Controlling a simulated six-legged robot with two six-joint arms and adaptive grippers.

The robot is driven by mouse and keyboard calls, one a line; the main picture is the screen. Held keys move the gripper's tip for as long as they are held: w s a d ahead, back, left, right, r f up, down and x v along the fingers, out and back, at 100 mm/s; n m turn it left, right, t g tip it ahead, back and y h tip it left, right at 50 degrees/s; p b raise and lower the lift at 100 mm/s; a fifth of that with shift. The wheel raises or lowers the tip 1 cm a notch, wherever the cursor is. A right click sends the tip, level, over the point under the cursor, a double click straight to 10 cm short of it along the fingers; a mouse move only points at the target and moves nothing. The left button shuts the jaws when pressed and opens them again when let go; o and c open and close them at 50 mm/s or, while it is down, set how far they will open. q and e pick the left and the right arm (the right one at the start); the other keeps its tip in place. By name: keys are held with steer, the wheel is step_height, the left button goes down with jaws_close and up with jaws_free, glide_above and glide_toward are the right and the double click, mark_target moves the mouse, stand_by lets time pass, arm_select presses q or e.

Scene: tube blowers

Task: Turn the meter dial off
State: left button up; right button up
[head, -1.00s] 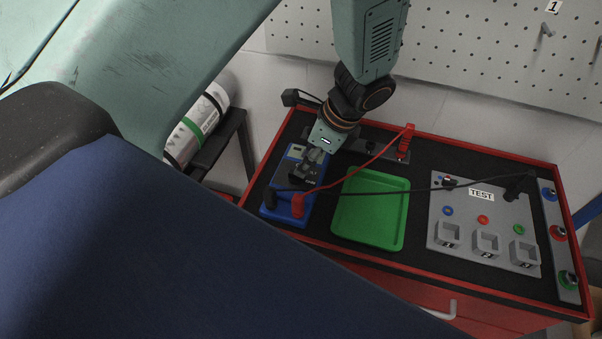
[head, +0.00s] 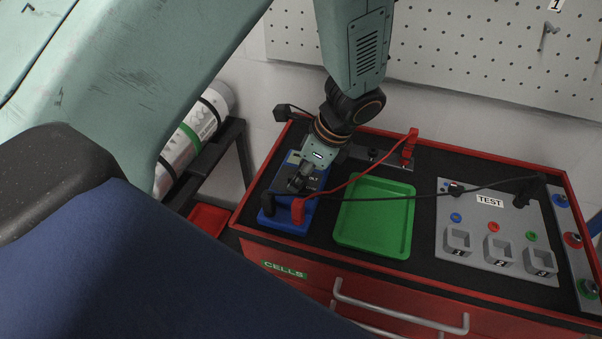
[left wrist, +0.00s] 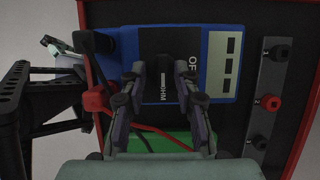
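The meter is a blue box with a black face (head: 284,212) at the left of the red cabinet's top. My right gripper is not in view.
Black and red probe plugs (head: 297,210) stand at the meter's front edge, their wires crossing the top. A green tray (head: 374,246) lies to the right, then a grey TEST panel (head: 478,222) with several sockets. A pegboard wall (head: 440,50) is behind.

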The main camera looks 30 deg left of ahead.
arm_select(q)
steer(key=shift+w+a+f, duration=0.15)
steer(key=c, duration=0.3)
jaws_close()
steer(key=shift+w, duration=0.1)
steer(key=shift+n+p, duration=0.3)
steer(key=shift+p, duration=0.05)
steer(key=shift+n+g+p, duration=0.3)
steer(key=shift+n+g, duration=0.1)
steer(key=shift+n, duration=0.1)
stand_by(1.0)
steer(key=shift+o, duration=2.4)
jaws_free()
